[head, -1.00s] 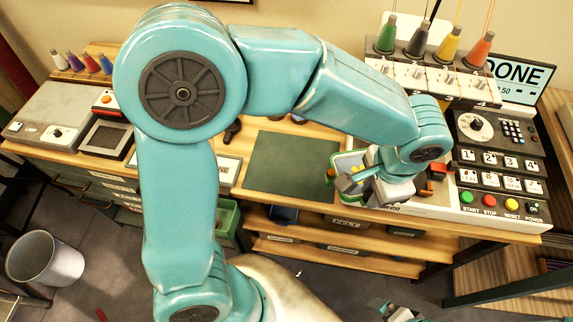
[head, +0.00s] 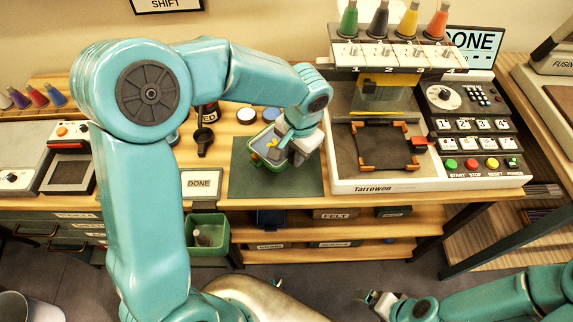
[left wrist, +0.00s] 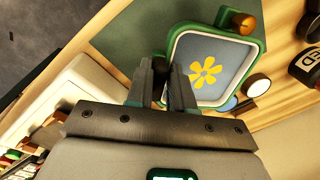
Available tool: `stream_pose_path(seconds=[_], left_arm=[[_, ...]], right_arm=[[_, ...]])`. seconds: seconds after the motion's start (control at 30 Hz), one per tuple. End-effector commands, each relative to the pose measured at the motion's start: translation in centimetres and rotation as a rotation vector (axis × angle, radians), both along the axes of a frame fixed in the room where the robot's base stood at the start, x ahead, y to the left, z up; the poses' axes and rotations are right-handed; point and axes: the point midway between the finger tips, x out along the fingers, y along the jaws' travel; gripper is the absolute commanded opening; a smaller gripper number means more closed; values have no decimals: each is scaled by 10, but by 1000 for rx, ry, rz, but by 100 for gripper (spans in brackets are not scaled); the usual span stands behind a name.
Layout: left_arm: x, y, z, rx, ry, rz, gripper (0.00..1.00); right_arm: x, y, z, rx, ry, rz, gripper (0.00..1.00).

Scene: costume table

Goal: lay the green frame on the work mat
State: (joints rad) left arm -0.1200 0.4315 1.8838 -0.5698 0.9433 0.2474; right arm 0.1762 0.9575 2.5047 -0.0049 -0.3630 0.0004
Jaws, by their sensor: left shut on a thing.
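The green frame (head: 282,164) holds pale cloth with a yellow flower; it also shows in the left wrist view (left wrist: 256,52), with a brown knob at one corner. My left gripper (head: 287,150) is shut on the frame's near-right edge; its fingers (left wrist: 161,84) meet the rim. The frame is over the upper part of the dark green work mat (head: 240,185). I cannot tell whether it touches the mat or hangs just above it. My right gripper (head: 375,298) is low at the bottom, away from the table; its jaws are too small to read.
The embroidery machine (head: 350,185) with an empty dark bed and orange-cornered holder stands right of the mat. A DONE card (head: 201,184) lies to the left. Small round pots (head: 247,115) and a dark tool (head: 203,140) sit behind. The mat's front part is clear.

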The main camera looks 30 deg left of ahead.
Motion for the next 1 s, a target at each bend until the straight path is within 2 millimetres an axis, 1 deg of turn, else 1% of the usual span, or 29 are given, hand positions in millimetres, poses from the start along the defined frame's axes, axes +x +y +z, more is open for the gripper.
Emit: stream_pose_path(seconds=[0.03,0.23,0.4,0.63,0.77,0.8,0.87,0.9,1.0], left_arm=[[-1,0,-8,0,3,1,0],[-2,1,-27,-1,1,0,0],[-3,2,-52,-1,2,0,0],[-3,3,-54,0,-2,1,0],[-3,3,-58,0,-1,1,0],[-3,3,-58,-1,-1,1,25],[-3,3,-56,-1,-1,1,44],[-3,3,-56,-1,-1,1,47],[-3,2,-56,-1,-1,1,47]], right_arm=[[0,0,-1,0,0,0,100],[0,0,-1,0,0,0,100],[0,0,-3,0,0,0,100],[0,0,-2,0,0,0,100],[0,0,-7,0,0,0,100],[0,0,-7,0,0,0,100],[0,0,-6,0,0,0,100],[0,0,-6,0,0,0,100],[0,0,-6,0,0,0,100]])
